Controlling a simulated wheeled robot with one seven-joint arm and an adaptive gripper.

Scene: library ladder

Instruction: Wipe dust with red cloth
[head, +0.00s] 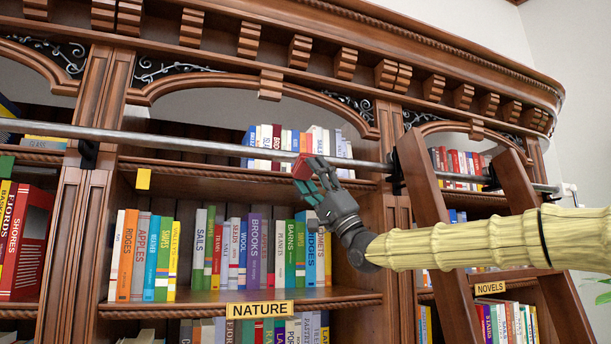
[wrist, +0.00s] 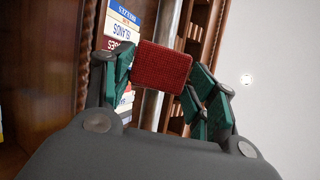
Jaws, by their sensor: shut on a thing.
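The red cloth (head: 302,166) is a small, folded, block-like piece at the tip of my gripper (head: 312,176). In the wrist view the cloth (wrist: 162,68) sits between the green-padded fingers of my gripper (wrist: 160,80), which are shut on it. In the head view the cloth is in front of the metal rail (head: 220,150), overlapping it; I cannot tell whether they touch. Dust cannot be made out in either view.
A wooden ladder (head: 428,200) leans on the rail to the right of my gripper. Shelves of books (head: 255,245) stand behind and below, with a "NATURE" label (head: 259,309) on a shelf edge. A yellow square (head: 143,179) is at the left.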

